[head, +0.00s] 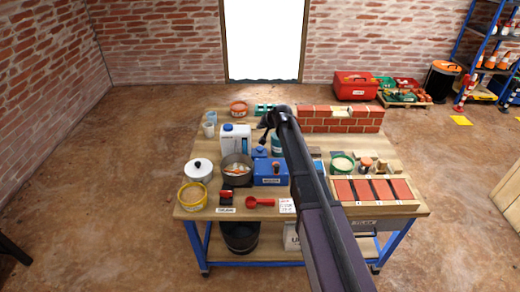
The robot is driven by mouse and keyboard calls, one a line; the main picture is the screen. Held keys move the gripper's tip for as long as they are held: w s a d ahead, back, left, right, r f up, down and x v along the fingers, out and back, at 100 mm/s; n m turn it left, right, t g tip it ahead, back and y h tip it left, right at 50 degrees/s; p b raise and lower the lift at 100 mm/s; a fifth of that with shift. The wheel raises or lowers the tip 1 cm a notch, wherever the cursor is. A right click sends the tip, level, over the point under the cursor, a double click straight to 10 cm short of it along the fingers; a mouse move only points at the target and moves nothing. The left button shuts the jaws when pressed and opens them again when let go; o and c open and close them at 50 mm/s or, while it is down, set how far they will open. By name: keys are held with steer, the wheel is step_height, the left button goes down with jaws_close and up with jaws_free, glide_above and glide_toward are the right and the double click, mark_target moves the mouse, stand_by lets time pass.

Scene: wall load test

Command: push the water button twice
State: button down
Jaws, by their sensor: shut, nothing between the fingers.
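My gripper (264,136) is dark and shut with nothing in it, hanging over the back middle of the wooden workbench (225,130). My arm reaches in from the lower right and covers part of the bench. A blue box (270,178) with a small label on its front stands at the bench middle, in front of and below my gripper. A small orange part (276,168) shows on the box. I cannot tell from this view whether this is the water button, as the labels are too small to read. My gripper appears apart from the box.
A brick wall piece (341,124) is at the back right, a brick tray (375,196) at the front right.

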mark_target(260, 149)
steer(key=shift+f, duration=0.2)
step_height(260, 149, down, 8)
steer(key=b, duration=0.8)
steer(key=shift+f+b, duration=0.2)
steer(key=shift+b, duration=0.15)
steer(key=shift+f+b, duration=1.1)
stand_by(2.5)
steer(key=shift+r, duration=0.15)
steer(key=shift+r+p, duration=1)
steer(key=shift+p, duration=0.1)
steer(key=shift+r+p, duration=2.5)
steer(key=shift+p, duration=0.05)
